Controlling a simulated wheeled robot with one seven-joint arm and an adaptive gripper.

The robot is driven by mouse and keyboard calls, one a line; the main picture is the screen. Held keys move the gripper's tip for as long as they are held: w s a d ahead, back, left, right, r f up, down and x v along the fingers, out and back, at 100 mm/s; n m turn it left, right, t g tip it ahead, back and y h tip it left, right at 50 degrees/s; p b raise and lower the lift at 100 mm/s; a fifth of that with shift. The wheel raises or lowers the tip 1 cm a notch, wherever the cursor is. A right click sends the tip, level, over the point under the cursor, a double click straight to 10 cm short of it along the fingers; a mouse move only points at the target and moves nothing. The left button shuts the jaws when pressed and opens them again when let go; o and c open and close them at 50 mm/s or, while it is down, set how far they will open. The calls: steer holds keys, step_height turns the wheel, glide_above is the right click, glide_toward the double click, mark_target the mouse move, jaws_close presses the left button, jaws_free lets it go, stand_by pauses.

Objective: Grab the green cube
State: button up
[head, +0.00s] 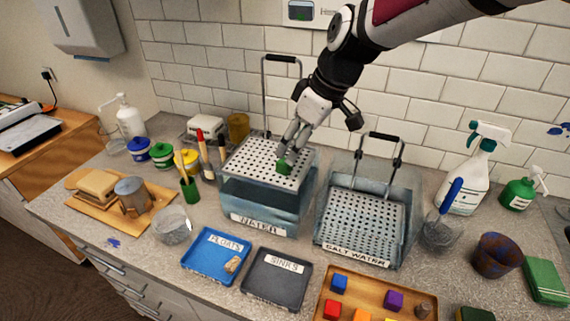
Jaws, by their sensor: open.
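The green cube (284,168) is small and sits at the perforated white platform (248,160) of the tank labelled WATER (258,224), near its right side. My gripper (288,152) reaches down from the upper right, with its fingertips right at the cube. It is open. The fingers cover part of the cube's upper side, and I cannot tell whether they touch it.
The WATER platform's tall handle (265,95) rises behind, left of my gripper. The SALT WATER tank (360,222) stands to the right. In front are the blue FLOATS tray (205,273), dark SINKS tray (268,294) and wooden tray (350,284) with coloured blocks.

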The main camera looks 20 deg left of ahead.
mark_target(285, 166)
steer(key=x, duration=0.3)
steer(key=p+x, duration=0.1)
steer(key=shift+s+a+f, duration=0.1)
steer(key=shift+s+f, duration=0.15)
steer(key=shift+f, duration=0.05)
steer(key=shift+w+a+f, duration=0.1)
steer(key=shift+a+f, duration=0.05)
steer(key=shift+f, duration=0.25)
steer(key=c, duration=1.1)
